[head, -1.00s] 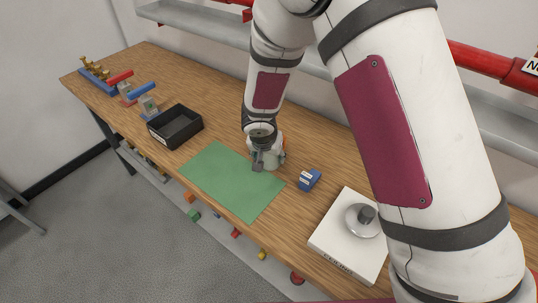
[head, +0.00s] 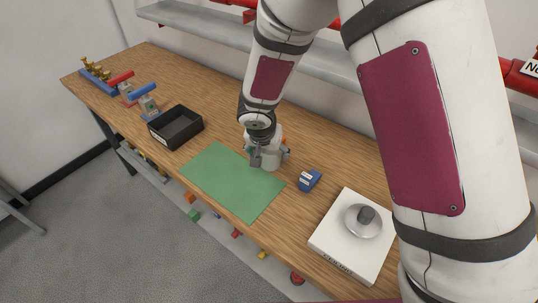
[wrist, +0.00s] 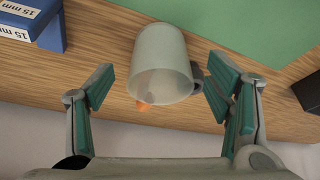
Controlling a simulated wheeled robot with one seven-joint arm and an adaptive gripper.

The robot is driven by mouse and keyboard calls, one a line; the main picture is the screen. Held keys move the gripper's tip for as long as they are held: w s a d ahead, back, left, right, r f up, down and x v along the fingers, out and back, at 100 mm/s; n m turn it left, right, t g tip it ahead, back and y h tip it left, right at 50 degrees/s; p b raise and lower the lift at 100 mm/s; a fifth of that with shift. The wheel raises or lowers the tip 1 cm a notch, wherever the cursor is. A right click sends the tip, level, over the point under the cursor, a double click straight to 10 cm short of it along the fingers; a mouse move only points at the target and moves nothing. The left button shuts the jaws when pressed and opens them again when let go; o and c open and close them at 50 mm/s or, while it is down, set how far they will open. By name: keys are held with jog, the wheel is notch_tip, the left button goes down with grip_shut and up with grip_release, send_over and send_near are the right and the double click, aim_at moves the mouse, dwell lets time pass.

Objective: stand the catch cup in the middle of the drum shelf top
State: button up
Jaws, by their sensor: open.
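The catch cup, a pale translucent cup (wrist: 163,62), stands on the wooden bench beside the green mat; in the head view it (head: 270,161) is partly covered by my gripper. In the wrist view my gripper (wrist: 160,75) is open, with one finger on each side of the cup. A gap shows between the left finger and the cup; the right finger is closer. A small orange piece shows at the cup's lower edge, and a dark piece at its right side. I cannot tell which surface is the drum shelf.
A green mat (head: 232,180) and black tray (head: 175,129) lie left of the cup. Valves (head: 147,105) stand at the far left. A grey ledge (head: 205,27) runs along the wall.

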jog(key=v, duration=0.8)
jog(key=shift+d+r, duration=0.1)
jog(key=shift+r, duration=0.05)
